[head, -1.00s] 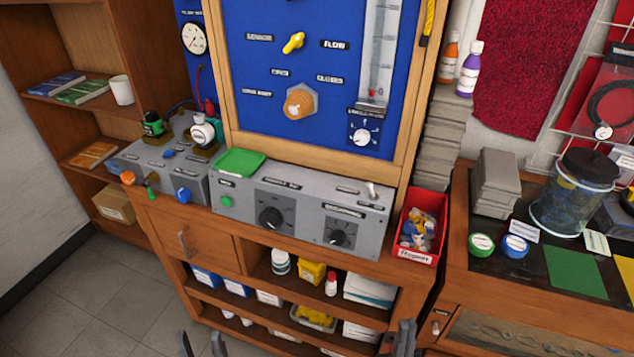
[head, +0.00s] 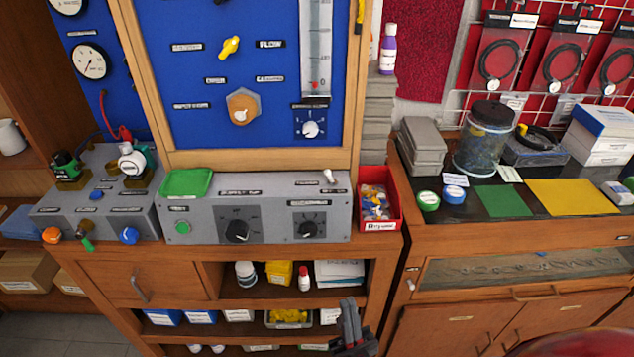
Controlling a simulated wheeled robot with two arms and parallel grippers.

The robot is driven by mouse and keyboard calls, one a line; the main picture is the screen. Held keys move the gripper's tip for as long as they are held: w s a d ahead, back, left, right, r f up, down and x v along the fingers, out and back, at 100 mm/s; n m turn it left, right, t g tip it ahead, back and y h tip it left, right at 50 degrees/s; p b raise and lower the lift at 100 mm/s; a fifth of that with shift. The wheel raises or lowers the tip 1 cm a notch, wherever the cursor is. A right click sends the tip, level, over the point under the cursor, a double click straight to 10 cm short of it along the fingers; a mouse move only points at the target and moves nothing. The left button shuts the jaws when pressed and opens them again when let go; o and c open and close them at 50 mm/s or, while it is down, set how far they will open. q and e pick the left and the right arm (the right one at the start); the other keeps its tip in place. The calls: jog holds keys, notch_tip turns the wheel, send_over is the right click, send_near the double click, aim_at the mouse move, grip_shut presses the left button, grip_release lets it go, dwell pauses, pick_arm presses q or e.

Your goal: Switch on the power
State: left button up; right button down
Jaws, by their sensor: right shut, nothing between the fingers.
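The grey control box (head: 265,213) sits on the wooden bench below the blue panel. It has a green round button (head: 182,227) at its left, two black knobs on its front, a black knob (head: 238,231) in the middle and another (head: 307,229) to the right. A small white toggle switch (head: 328,176) stands up at its top right. The labels are too small to read surely. My right gripper (head: 349,312) is at the bottom, in front of the lower shelves, below and apart from the box. It is shut and empty. My left gripper is out of view.
A red bin (head: 378,199) of small parts stands right of the box. A green tray (head: 185,183) lies on the box's top left. Another grey unit with gauges (head: 101,190) stands left. A glass jar (head: 483,139) stands on the right bench.

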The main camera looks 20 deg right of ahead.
jog(key=w+a+f+n+g+p, duration=0.2)
jog(key=w+a+n+g, duration=0.35)
jog(key=w, duration=0.25)
jog(key=w+a+f+n+g+p, duration=0.2)
jog(key=w+a+n+g, duration=0.2)
jog(key=w+a+g, duration=0.35)
jog(key=m+h+p, duration=0.1)
jog(key=h+p, duration=0.5)
jog(key=h, duration=1.3)
send_near(318, 191)
notch_tip(318, 191, up, 3)
jog(key=shift+s+r+g, duration=0.1)
jog(key=shift+r+g, duration=0.15)
jog(key=shift+g, duration=0.15)
jog(key=p+x, duration=0.3)
jog(key=x, duration=0.5)
jog(key=shift+w, duration=0.3)
jog(key=shift+w+d+f, duration=0.1)
jog(key=shift+w+d, duration=0.1)
jog(key=shift+w, duration=0.5)
